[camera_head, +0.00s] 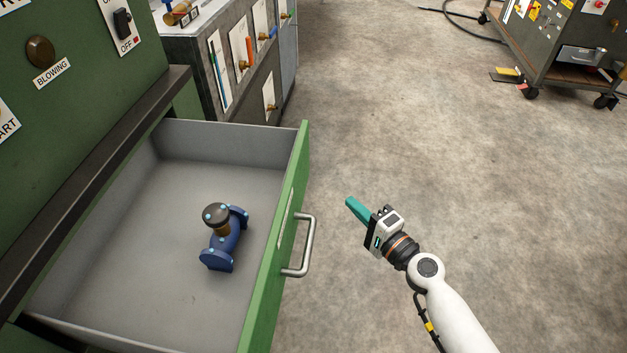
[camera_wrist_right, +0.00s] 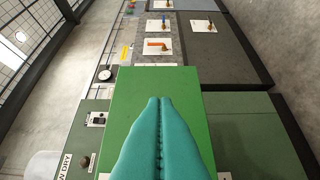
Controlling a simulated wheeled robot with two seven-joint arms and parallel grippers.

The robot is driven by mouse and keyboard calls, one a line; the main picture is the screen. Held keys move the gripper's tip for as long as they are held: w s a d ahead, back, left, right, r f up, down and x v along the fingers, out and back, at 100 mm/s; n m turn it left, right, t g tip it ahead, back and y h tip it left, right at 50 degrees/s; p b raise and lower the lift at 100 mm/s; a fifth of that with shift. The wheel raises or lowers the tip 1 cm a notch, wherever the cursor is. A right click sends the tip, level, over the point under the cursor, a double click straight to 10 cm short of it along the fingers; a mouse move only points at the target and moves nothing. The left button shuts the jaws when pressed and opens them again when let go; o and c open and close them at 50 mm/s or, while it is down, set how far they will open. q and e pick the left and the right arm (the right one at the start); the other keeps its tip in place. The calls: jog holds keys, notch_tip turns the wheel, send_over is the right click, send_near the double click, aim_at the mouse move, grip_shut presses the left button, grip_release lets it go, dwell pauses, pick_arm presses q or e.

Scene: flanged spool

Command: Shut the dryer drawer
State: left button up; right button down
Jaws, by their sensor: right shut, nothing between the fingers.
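The dryer drawer is pulled out from the green dryer; its grey inside (camera_head: 120,250) is open to view and its green front (camera_head: 268,285) faces right. A metal bar handle (camera_head: 308,245) is on that front. A blue flanged spool (camera_head: 225,240) with a dark round knob lies in the drawer. My right gripper (camera_head: 350,202) is to the right of the handle, apart from the drawer front, with its teal fingers shut and empty. In the right wrist view the shut fingers (camera_wrist_right: 160,105) point at the green drawer front (camera_wrist_right: 125,90). My left gripper is not in view.
The green dryer body (camera_head: 80,80) with a dark ledge (camera_head: 100,165) stands at the left. A grey cabinet (camera_head: 235,60) with valves and panels stands behind the drawer. A wheeled cart (camera_head: 565,50) is at the far right. The floor between is clear.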

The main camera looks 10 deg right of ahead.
jog(key=p, duration=0.1)
send_near(304, 172)
jog(key=w+d, duration=0.2)
jog(key=w, duration=0.1)
jog(key=w+a, duration=0.2)
jog(key=a, duration=0.1)
jog(key=shift+a+p, duration=0.3)
jog(key=shift+a, duration=0.05)
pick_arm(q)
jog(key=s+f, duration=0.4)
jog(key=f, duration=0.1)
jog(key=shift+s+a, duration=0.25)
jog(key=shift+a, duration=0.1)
pick_arm(e)
jog(key=shift+w+a, duration=0.2)
jog(key=shift+a, duration=0.25)
jog(key=shift+f, duration=0.1)
